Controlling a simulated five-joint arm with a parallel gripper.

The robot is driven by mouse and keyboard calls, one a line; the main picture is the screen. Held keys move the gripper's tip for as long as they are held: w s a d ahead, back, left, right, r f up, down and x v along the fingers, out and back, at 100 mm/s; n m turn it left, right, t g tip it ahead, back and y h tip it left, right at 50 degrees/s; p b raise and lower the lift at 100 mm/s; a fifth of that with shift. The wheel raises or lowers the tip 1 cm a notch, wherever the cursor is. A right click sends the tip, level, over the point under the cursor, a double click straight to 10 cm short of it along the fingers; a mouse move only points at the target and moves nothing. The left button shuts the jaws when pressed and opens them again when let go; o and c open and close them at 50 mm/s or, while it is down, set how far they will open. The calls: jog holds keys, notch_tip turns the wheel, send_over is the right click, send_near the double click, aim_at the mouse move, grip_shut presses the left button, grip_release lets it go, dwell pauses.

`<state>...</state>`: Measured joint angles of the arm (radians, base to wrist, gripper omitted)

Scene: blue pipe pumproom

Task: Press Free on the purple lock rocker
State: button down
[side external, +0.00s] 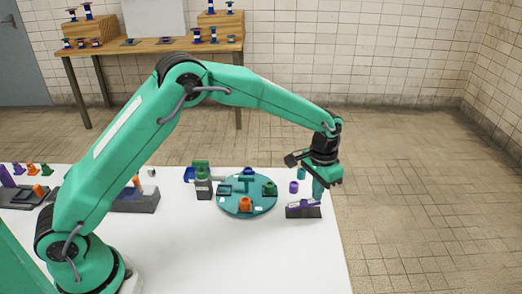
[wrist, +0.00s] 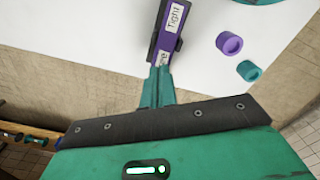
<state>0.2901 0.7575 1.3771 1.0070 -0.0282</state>
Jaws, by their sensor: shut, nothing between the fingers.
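The purple lock rocker (side external: 301,206) sits on a dark base at the right front of the white table. In the wrist view the rocker (wrist: 167,42) carries a label reading "Tight" at its far end. A second label at the near end is partly hidden by my fingers; only its last letters show. My gripper (side external: 317,197) points down over the right end of the rocker, its fingers shut and empty. In the wrist view my fingertips (wrist: 161,69) overlap the near, partly hidden label end. Whether they touch it I cannot tell.
The table's right edge is close by.

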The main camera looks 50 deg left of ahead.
jog(key=shift+f, duration=1.3)
dwell(0.4)
jog(key=shift+r, duration=0.1)
jog(key=shift+r, duration=4.3)
jog(key=shift+a+r, duration=0.1)
